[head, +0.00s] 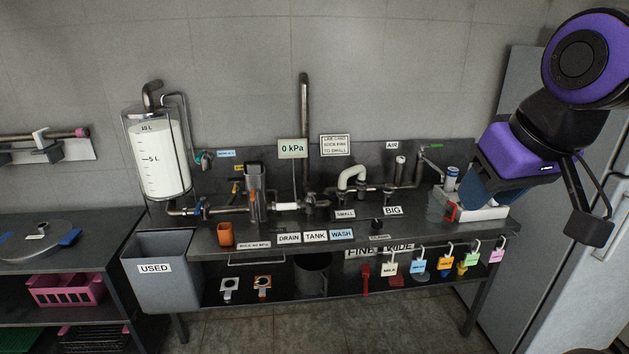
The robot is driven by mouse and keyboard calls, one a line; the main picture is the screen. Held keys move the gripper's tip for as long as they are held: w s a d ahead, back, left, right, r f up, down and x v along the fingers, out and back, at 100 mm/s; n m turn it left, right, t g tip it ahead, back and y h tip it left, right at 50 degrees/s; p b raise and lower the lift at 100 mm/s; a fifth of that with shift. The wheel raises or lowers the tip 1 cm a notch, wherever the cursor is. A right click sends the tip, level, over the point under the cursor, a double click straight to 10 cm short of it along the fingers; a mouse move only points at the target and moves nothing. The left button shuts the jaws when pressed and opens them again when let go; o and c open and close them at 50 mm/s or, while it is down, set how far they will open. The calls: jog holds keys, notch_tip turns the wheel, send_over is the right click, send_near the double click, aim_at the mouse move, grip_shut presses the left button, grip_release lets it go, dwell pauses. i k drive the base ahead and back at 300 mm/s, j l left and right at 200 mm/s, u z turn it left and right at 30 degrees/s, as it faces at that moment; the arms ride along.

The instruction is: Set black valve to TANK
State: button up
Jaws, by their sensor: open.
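The bench carries a pipe run with a dark valve fitting (310,200) behind the labels DRAIN (289,237), TANK (315,236) and WASH (342,234). I take this for the black valve, but it is small and I cannot tell which label it points to. Another small dark part (379,224) sits below the SMALL and BIG labels. My gripper (548,213) is open at the upper right, over the bench's right end. It is well apart from the valve, and nothing shows between its jaws.
A clear tank (158,160) stands at the left of the bench, with a grey USED bin (165,285) below. A white box (470,209) with bottles sits near my gripper. Several tagged padlocks (418,268) hang along the front edge. A grey cabinet (570,240) stands at right.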

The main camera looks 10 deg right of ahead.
aim_at(327, 197)
jog(key=i+z, duration=0.1)
jog(key=i, duration=0.8)
jog(key=i+j+z, duration=0.1)
jog(key=i, duration=0.8)
jog(key=k+j+z, duration=0.1)
jog(key=z, duration=0.45)
